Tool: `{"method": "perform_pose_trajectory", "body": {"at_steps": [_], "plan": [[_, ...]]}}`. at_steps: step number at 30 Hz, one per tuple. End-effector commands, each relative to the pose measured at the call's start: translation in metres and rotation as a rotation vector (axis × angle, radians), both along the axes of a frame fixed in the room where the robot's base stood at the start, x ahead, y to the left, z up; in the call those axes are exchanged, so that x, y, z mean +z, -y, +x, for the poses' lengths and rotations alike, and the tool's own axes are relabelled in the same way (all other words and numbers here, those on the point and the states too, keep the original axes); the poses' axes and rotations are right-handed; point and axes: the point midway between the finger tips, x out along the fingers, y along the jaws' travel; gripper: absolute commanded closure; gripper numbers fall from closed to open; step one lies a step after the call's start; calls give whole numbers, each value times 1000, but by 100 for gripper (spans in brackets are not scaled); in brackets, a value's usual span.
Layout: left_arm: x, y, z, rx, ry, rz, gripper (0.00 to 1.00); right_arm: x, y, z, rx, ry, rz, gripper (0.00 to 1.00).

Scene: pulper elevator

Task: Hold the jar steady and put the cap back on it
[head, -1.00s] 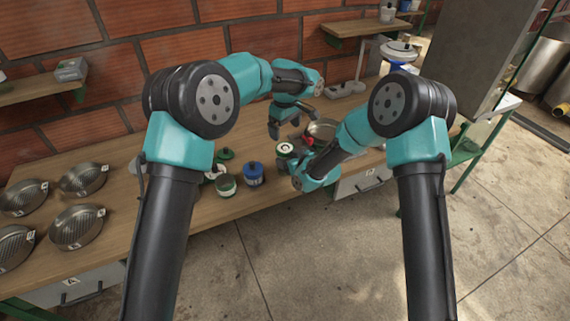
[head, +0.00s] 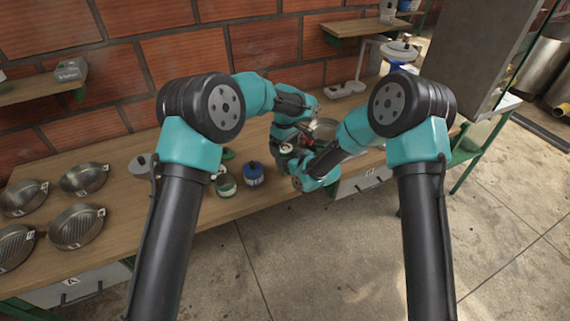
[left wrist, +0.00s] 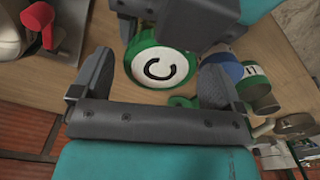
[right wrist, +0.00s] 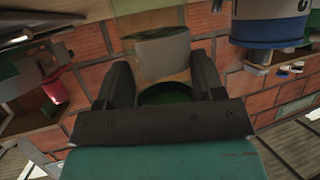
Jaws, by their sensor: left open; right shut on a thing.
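A jar (head: 286,149) with a green rim and a white top stands up in my right gripper (right wrist: 162,68), which is shut on its side. In the left wrist view, its white top (left wrist: 160,68) bears a black C. I cannot tell whether this disc is a cap. My left gripper (left wrist: 158,82) is open, with its fingers spread either side of the jar's top and nothing visibly gripped. A loose green piece, perhaps a cap (head: 227,154), lies on the bench; it also shows in the left wrist view (left wrist: 183,101).
A blue jar (head: 253,176) and a green-and-white jar (head: 226,186) stand left of the held jar. Several metal pans (head: 78,227) lie at the bench's left end. The bench front between is clear.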

Motion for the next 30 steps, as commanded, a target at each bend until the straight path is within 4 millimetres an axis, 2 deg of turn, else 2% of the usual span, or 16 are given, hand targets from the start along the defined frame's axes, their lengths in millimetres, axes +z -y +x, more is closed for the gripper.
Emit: {"method": "perform_pose_trajectory", "body": {"at_steps": [11,26,30], "plan": [[-5,0,0,0,0,0,8,0,0,0,0,0,0,100],[-5,0,0,0,1,-1,56,0,0,0,0,0,0,100],[-5,0,0,-19,1,-1,57,0,0,0,0,0,0,100]]}}
